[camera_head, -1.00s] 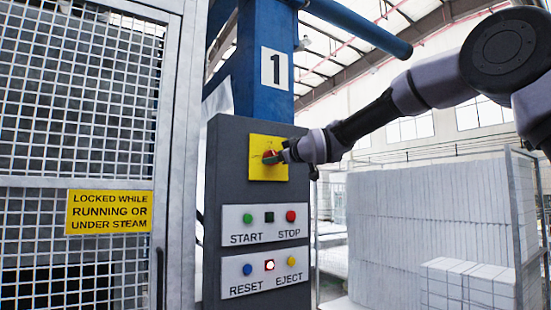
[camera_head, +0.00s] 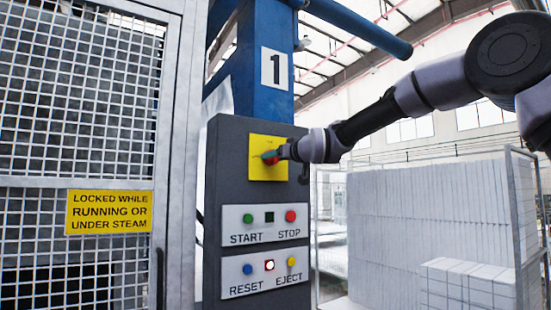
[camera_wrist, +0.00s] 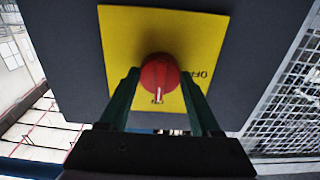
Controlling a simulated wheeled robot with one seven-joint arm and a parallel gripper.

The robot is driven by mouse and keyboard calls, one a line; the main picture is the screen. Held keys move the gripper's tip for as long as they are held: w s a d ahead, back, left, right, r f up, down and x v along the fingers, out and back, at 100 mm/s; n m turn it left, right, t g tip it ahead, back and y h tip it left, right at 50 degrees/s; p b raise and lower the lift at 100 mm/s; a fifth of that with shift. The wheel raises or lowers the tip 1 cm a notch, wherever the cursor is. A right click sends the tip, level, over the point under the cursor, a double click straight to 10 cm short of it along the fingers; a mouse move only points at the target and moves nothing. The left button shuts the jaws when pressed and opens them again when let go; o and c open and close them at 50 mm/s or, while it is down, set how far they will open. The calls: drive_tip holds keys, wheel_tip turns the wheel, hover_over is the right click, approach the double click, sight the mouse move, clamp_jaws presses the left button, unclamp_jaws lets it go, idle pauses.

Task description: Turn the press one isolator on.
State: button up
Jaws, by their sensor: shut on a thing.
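The press one isolator is a round red knob (camera_wrist: 160,74) on a yellow plate (camera_wrist: 125,35), seen close in the wrist view. The knob's white mark points down in that view, and the word OFF stands to its right, away from the mark. My gripper (camera_wrist: 161,80) has one finger on each side of the knob and is shut on it. In the head view the yellow plate (camera_head: 262,143) is on the upper part of the grey control panel (camera_head: 225,180). My gripper (camera_head: 279,154) reaches the knob from the right and partly hides it.
Below the isolator are the START and STOP buttons (camera_head: 264,224), and the RESET and EJECT row (camera_head: 268,274) with a lit middle lamp. A mesh guard gate (camera_head: 80,120) stands left. White foam blocks (camera_head: 430,235) stand in a cage at right.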

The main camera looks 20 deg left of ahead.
drive_tip(key=shift+f, duration=0.1)
drive_tip(key=o, duration=1.4)
drive_tip(key=shift+c, duration=0.2)
drive_tip(key=shift+s+d, duration=0.1)
drive_tip(key=shift+d, duration=0.05)
drive_tip(key=v, duration=1)
drive_tip(key=shift+s+d, duration=0.15)
drive_tip(key=shift+s, duration=0.1)
